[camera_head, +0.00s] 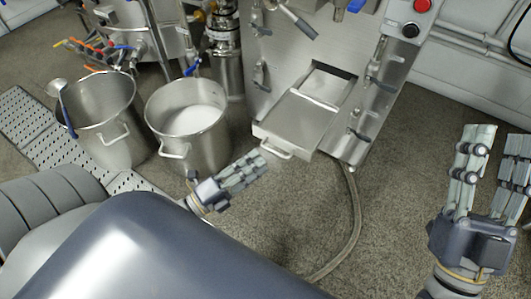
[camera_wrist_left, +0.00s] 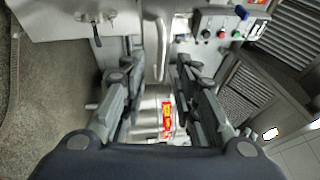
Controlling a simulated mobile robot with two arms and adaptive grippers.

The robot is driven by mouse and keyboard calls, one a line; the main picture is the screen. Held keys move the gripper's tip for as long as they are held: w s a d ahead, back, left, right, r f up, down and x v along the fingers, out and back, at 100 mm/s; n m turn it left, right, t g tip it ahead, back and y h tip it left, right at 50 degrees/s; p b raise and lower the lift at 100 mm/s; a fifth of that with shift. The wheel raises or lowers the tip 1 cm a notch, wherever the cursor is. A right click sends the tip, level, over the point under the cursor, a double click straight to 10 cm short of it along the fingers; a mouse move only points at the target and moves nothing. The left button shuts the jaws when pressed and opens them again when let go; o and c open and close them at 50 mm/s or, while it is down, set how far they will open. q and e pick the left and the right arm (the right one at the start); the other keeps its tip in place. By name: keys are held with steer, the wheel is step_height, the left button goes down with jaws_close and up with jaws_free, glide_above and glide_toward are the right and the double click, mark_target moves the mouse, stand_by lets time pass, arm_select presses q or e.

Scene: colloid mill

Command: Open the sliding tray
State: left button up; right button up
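The sliding tray (camera_head: 297,118) is a flat steel drawer at the front of the steel machine. It sticks out of a rectangular opening (camera_head: 338,84), with a dark gap visible behind its top. A bent metal handle (camera_head: 277,152) is on its front edge. My left gripper (camera_head: 258,163) is just left of and below the handle; I cannot tell whether they touch. In the left wrist view its fingers (camera_wrist_left: 160,92) stand apart, with nothing clearly clasped between them. My right gripper (camera_head: 498,143) is raised at the far right, fingers apart and empty, away from the tray.
Two open steel pots, one empty-looking (camera_head: 99,108) with a ladle and one holding white material (camera_head: 188,118), stand left of the tray. A hose (camera_head: 355,220) runs over the floor below the machine. A control box (camera_head: 411,18) is on its upper right. Floor at right is clear.

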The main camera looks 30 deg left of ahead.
arm_select(q)
steer(key=v, duration=0.7)
stand_by(0.4)
